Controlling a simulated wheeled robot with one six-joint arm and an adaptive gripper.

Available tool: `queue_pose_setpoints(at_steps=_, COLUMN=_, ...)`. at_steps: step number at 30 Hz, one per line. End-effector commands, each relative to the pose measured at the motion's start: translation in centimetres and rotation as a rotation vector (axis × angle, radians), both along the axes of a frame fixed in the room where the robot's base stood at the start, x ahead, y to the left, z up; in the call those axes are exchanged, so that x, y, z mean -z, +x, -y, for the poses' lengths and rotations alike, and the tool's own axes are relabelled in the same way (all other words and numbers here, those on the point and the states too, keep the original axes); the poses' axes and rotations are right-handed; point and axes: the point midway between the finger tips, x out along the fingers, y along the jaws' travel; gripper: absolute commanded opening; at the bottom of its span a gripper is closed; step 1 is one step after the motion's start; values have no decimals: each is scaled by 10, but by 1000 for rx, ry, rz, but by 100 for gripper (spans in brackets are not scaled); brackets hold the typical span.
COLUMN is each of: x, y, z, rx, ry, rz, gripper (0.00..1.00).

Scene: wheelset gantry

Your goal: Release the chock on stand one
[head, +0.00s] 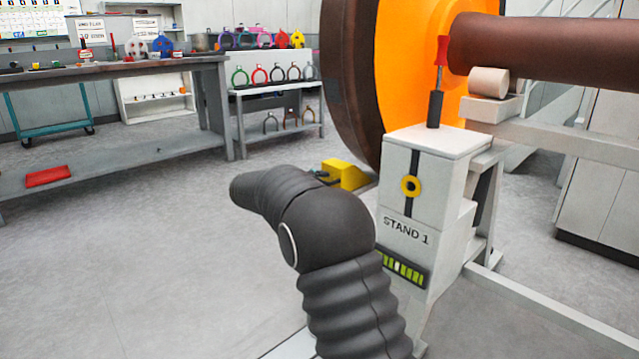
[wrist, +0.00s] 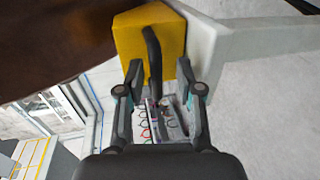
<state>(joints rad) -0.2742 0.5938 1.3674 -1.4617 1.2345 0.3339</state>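Stand one (head: 408,228), a pale block labelled "STAND 1", stands right of centre in the head view. The yellow chock (head: 350,173) sits beside it at the foot of the large orange and brown wheel (head: 400,75). In the wrist view the chock (wrist: 130,38) shows with its black bar-like handle (wrist: 153,55). My gripper (wrist: 160,75) is open, its fingers on either side of the handle with gaps to both. In the head view my dark arm ends close to the chock, and the fingers are mostly hidden.
The brown axle (head: 560,48) runs right from the wheel, above a pale beam. A red-handled tool (head: 441,55) stands upright on the stand. A workbench (head: 120,70) and a shelf with coloured rings (head: 275,85) are behind. The floor at left is clear.

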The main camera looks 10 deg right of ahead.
Motion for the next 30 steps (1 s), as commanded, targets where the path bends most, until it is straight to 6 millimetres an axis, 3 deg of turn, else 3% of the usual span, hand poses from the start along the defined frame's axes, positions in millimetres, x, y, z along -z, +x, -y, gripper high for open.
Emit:
queue_pose_setpoints(at_steps=6, x=-1, y=0, z=5, rx=6, ry=-1, rz=1, gripper=37)
queue_pose_setpoints(at_steps=11, x=-3, y=-3, z=-1, rx=5, ry=-1, rz=3, gripper=37)
queue_pose_setpoints(at_steps=24, x=-20, y=-43, z=-70, rx=-2, ry=-1, rz=2, gripper=37)
queue_pose_setpoints(at_steps=30, x=-25, y=-56, z=-91, rx=1, ry=0, rz=1, gripper=37)
